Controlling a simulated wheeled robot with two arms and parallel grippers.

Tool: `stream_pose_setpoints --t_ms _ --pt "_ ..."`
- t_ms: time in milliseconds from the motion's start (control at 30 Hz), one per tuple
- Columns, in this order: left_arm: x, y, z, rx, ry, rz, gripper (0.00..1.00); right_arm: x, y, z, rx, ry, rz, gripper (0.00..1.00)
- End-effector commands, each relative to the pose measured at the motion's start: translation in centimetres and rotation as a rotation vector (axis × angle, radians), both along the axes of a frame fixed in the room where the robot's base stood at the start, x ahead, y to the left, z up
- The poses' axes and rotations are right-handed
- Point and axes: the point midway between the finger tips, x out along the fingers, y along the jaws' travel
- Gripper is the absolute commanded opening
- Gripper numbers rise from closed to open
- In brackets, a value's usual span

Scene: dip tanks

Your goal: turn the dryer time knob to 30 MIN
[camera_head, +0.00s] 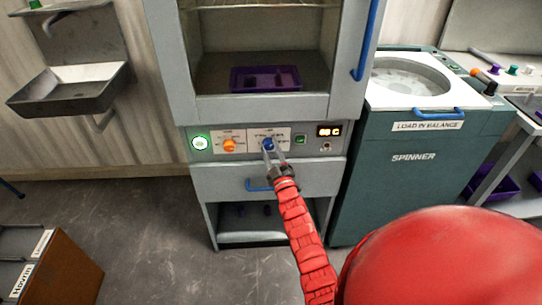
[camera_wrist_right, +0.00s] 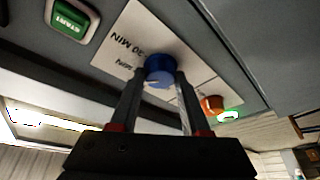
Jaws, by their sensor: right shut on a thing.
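The dryer (camera_head: 180,110) stands ahead with a control strip below its glass door. The blue time knob (camera_head: 268,144) sits on a white label plate on this strip. In the right wrist view the blue knob (camera_wrist_right: 160,68) is between the two fingers, and an upside-down "30 MIN" mark (camera_wrist_right: 126,42) shows beside it. My right gripper (camera_head: 273,153) is shut on the knob; it fills the lower middle of the wrist view (camera_wrist_right: 160,82). The knob's pointer is too small or hidden to read. My left gripper is not in view.
An orange knob (camera_head: 229,146) and a lit green button (camera_head: 200,143) are left of the blue knob. A blue drawer handle (camera_head: 259,185) is below. The spinner (camera_head: 410,185) stands right.

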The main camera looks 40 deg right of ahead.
Motion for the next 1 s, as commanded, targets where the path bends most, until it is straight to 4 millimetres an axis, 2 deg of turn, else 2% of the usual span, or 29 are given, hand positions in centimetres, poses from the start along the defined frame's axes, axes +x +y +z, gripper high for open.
stream_pose_setpoints --t_ms 100,400,1000 --pt "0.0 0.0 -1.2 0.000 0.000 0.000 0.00 0.0 -0.1 -0.6 0.096 -0.056 -0.002 0.00" --pt "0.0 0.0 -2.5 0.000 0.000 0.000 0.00 0.1 0.1 -0.5 0.341 -0.204 -0.002 0.00" --pt "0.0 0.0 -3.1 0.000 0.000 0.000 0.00 0.3 0.4 -0.2 0.723 -0.442 0.000 0.00"
